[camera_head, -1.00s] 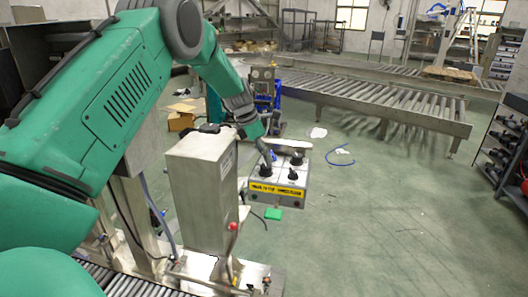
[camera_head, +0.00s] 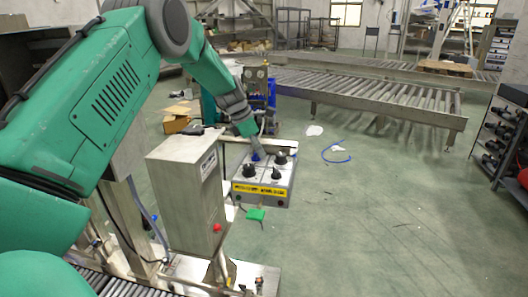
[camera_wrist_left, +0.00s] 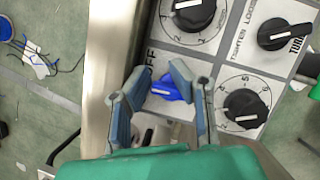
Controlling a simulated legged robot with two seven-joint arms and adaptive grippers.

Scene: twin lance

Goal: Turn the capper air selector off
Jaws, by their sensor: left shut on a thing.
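The capper air selector is a small blue knob (camera_wrist_left: 165,88) on a grey control panel (camera_wrist_left: 208,58), beside a partly hidden label ending in "FF". My left gripper (camera_wrist_left: 160,84) has its two blue-grey fingers on either side of the knob and is shut on it. In the head view the same panel (camera_head: 264,172) is a box with black knobs and a yellow label strip. My left gripper (camera_head: 254,152) reaches down to the panel's back left corner, where little of the knob shows. My right gripper is not in view.
Black knobs stand close by: one with a numbered dial (camera_wrist_left: 195,12), a tighten/loose switch (camera_wrist_left: 285,34) and another dial (camera_wrist_left: 243,107). A tall steel box (camera_head: 185,190) with a red button stands left of the panel. Open floor (camera_head: 390,220) lies to the right.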

